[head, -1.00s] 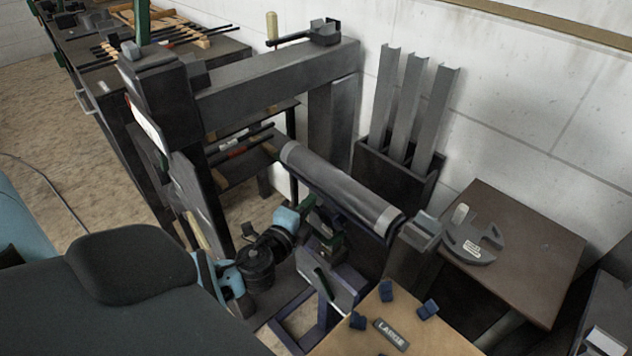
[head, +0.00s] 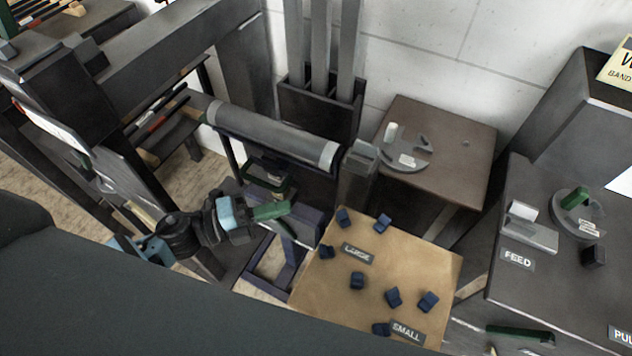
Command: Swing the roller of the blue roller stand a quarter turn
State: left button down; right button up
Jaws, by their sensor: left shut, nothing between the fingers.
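The blue roller stand (head: 284,238) has a dark blue base and stands on the floor left of a tan-topped table. Its long grey roller (head: 270,134) has pale bands at both ends and slopes down to the right in the head view. A green bracket (head: 266,184) shows under the roller. My left gripper (head: 268,211), with a light blue body, is below the roller, in front of the stand. It is shut and empty, with a green piece at its tip. Whether it touches the stand is unclear. My right gripper is out of view.
The tan-topped table (head: 335,285) holds several small blue blocks. A brown table (head: 465,140) with a grey round fixture (head: 405,152) stands at the right. A dark bin (head: 315,105) with upright grey bars is behind the roller. A dark machine frame (head: 140,50) stands at the left.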

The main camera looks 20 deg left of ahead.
aim_at(336, 179)
pick_arm(q)
jog(key=x, duration=0.2)
jog(key=w+x, duration=0.1)
jog(key=x, duration=0.2)
jog(key=a+p+x, duration=0.1)
jog(key=x, duration=0.2)
jog(key=shift+w, duration=0.35)
jog(key=shift+w+d, duration=0.2)
jog(key=shift+w, duration=0.55)
jog(key=shift+t, duration=0.3)
